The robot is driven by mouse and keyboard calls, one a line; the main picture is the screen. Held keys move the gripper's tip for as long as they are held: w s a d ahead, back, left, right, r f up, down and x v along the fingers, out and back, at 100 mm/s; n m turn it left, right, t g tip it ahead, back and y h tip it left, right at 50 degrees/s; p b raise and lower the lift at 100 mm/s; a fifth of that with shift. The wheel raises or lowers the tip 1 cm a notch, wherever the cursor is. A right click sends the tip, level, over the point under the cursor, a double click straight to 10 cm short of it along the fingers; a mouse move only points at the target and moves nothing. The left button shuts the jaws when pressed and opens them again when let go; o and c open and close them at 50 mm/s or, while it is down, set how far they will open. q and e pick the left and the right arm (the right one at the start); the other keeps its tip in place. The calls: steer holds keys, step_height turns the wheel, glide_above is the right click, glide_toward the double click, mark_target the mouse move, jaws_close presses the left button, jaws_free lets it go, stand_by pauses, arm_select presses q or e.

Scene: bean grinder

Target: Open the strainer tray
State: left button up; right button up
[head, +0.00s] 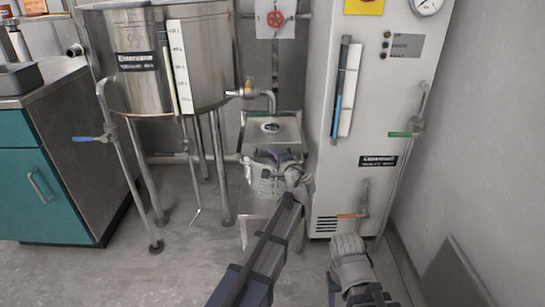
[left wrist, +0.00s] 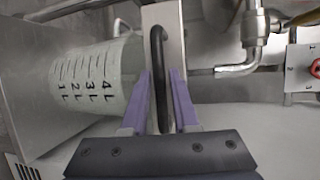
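The strainer tray is a metal unit (head: 287,132) with a round dark opening on top, under the tap beside the big steel tank. In the left wrist view a dark bar handle (left wrist: 158,60) stands on its pale metal front panel (left wrist: 177,45). My left gripper (head: 277,157) is at the front of this unit. In the left wrist view its two purple fingers (left wrist: 160,95) are apart, one on each side of the handle, with gaps showing. My right arm shows at the lower right of the head view; its fingers are not seen.
A measuring jug (head: 267,186) with litre marks stands just below the unit; it also shows in the left wrist view (left wrist: 95,80). The steel tank (head: 205,50) is left, the white cabinet (head: 345,140) right. A tap (head: 250,93) hangs above.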

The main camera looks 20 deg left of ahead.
arm_select(q)
jaws_close()
stand_by(1.0)
